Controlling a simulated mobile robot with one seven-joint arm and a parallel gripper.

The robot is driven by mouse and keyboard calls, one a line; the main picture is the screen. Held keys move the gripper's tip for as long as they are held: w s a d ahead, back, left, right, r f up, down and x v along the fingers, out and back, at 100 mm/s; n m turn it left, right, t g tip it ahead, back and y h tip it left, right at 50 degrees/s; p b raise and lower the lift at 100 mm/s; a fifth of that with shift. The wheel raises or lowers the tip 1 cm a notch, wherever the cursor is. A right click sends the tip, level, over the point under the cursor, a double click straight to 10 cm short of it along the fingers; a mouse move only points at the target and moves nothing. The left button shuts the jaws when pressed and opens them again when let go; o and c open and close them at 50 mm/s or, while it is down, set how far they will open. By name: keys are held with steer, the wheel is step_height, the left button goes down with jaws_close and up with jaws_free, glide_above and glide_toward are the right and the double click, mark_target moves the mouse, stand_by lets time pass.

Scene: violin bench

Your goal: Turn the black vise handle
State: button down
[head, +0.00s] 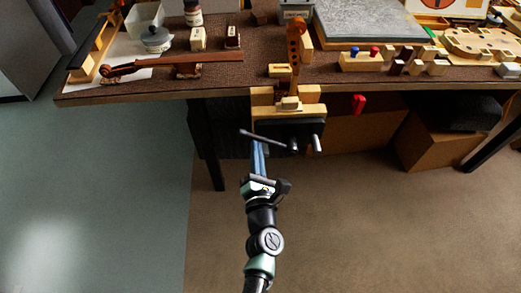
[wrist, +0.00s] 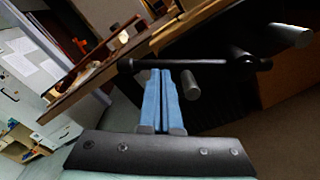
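The black vise handle (wrist: 215,63) is a thin rod with rounded ends, running across the wrist view. In the head view the handle (head: 262,139) slants down to the right in front of the vise (head: 290,128) at the bench's front edge. My gripper (wrist: 161,74) has two blue fingers side by side, with only a thin dark line between them. Their tips end at the handle, left of its middle in the wrist view. I cannot tell whether they touch it. In the head view my gripper (head: 257,143) is just below the handle.
Two grey metal bars (wrist: 190,85) (wrist: 290,36) stick out near the handle. A violin scroll (head: 295,40) stands upright above the vise. The bench top (head: 225,75) carries blocks and tools. Cardboard boxes (head: 440,135) stand below at right. The floor at left is clear.

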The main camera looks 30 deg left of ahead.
mark_target(267, 142)
steer(key=shift+w+d+r+m+p, duration=0.35)
steer(key=shift+r+m+p, duration=0.15)
steer(key=shift+r+p, duration=0.15)
steer(key=shift+w+d+r+m+p, duration=0.2)
steer(key=shift+d+r+m+p, duration=0.15)
steer(key=shift+r+m+p, duration=0.3)
steer(key=shift+w+d+r+m+p, duration=0.35)
steer(key=shift+r+p, duration=0.15)
steer(key=shift+p, duration=0.2)
